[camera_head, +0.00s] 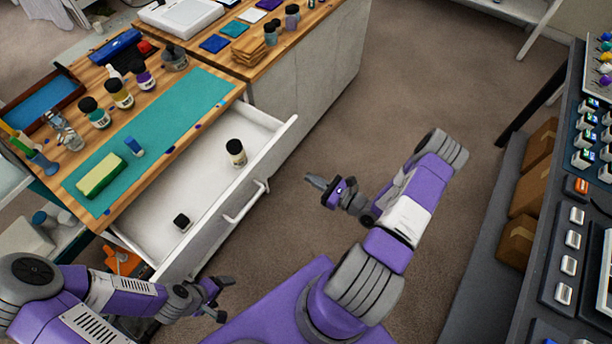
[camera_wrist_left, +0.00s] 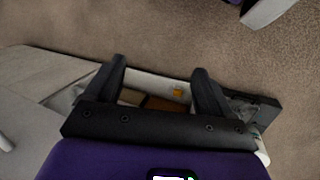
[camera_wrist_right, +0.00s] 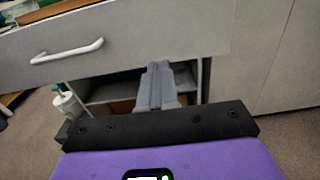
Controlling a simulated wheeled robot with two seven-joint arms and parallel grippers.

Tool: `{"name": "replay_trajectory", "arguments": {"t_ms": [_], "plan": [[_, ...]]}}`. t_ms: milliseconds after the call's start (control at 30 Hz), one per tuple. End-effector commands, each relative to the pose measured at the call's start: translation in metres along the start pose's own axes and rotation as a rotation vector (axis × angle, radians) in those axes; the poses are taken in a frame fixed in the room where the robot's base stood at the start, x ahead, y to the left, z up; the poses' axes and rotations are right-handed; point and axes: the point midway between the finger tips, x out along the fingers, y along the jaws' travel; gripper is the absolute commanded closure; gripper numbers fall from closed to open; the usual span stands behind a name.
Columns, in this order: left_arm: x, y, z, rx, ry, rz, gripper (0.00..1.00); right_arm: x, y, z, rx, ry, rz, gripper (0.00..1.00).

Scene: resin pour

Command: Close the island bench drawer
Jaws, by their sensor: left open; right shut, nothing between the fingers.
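The island bench drawer (camera_head: 205,190) is pulled out, with its white inside showing. A dark-capped bottle (camera_head: 236,152) and a small black-capped jar (camera_head: 182,222) stand in it. Its grey front carries a white bar handle (camera_head: 246,202), which also shows in the right wrist view (camera_wrist_right: 66,52). My right gripper (camera_head: 309,181) is shut and empty, out over the floor to the right of the drawer front and apart from it. My left gripper (camera_head: 225,299) is open and empty, below the near end of the drawer front in the picture; its fingers show in the left wrist view (camera_wrist_left: 160,75).
The wooden bench top above the drawer holds a teal mat (camera_head: 190,108), a green-yellow block (camera_head: 99,175) and several bottles. A console with a switch panel (camera_head: 570,250) stands at the right, with cardboard boxes (camera_head: 530,195) beside it. The carpet (camera_head: 360,90) between is clear.

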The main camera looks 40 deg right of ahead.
Motion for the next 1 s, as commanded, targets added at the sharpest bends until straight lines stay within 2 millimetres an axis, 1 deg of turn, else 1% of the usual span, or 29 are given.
{"name": "replay_trajectory", "arguments": {"t_ms": [33, 300, 500, 600, 700, 1000], "plan": [[0.003, -0.001, 0.0, 0.0, 0.0, 0.0, 0.17, 0.011, 0.001, -0.001, 0.0, -0.003, 0.004, 1.0], [0.012, -0.004, -0.001, 0.0, 0.0, 0.0, 0.17, 0.07, 0.002, -0.001, -0.002, -0.002, 0.008, 1.0], [0.018, -0.007, -0.001, 0.0, 0.0, 0.0, 0.17, 0.102, 0.002, -0.001, 0.0, -0.001, 0.006, 1.0], [0.02, -0.008, -0.001, 0.0, 0.0, 0.0, 0.17, 0.112, 0.002, -0.001, 0.0, 0.0, 0.006, 1.0], [0.021, -0.008, -0.001, 0.0, 0.0, 0.0, 0.17, 0.117, 0.002, -0.001, 0.001, 0.001, 0.005, 1.0], [0.021, -0.008, -0.001, 0.0, 0.0, 0.0, 0.17, 0.119, 0.002, 0.0, 0.001, 0.001, 0.005, 1.0]]}}
